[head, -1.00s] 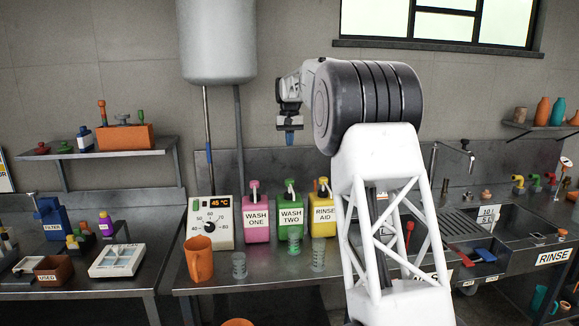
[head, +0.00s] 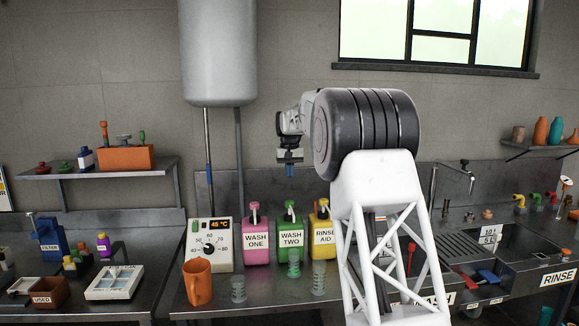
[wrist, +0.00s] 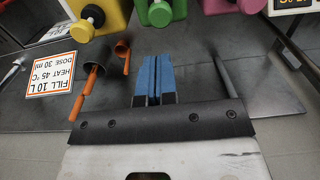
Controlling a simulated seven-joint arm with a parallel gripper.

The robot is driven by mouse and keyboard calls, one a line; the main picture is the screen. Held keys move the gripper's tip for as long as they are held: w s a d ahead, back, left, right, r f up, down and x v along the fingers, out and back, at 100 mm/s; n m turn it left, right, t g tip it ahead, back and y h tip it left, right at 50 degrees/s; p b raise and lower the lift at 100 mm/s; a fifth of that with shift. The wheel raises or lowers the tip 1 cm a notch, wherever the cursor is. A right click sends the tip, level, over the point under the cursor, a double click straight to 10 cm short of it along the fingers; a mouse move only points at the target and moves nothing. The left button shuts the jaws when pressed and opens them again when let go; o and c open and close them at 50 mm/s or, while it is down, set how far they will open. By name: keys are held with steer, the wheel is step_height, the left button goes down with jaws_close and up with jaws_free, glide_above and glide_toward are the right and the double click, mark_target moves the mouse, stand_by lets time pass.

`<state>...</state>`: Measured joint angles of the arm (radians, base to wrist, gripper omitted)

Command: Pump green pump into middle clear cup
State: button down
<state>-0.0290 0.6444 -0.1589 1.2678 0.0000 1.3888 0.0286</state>
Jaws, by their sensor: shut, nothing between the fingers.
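The green pump bottle labelled WASH TWO (head: 290,240) stands upright on the bench between the pink and yellow bottles. Its green pump head (head: 290,206) points up. In the wrist view the green bottle (wrist: 160,10) is at the top middle, partly cut off. The middle clear cup (head: 293,268) stands in front of the green bottle and looks greenish; I cannot tell whether it holds liquid. My gripper (head: 290,171) hangs above the green pump head in the picture, apart from it. Its blue fingers (wrist: 153,68) are shut and empty, pointing down.
Pink WASH ONE bottle (head: 256,242) and yellow RINSE AID bottle (head: 323,236) flank the green one. Other clear cups stand left (head: 238,289) and right (head: 318,277). An orange mug (head: 197,283) and temperature box (head: 210,245) are further left. A sink (head: 530,245) is at right.

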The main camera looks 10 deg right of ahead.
mark_target(290, 201)
step_height(290, 201, down, 10)
steer(key=shift+r, duration=0.25)
stand_by(0.5)
steer(key=shift+f, duration=1.4)
step_height(290, 201, up, 14)
steer(key=shift+r, duration=0.25)
stand_by(0.7)
steer(key=shift+s+r, duration=0.1)
steer(key=shift+r, duration=1.05)
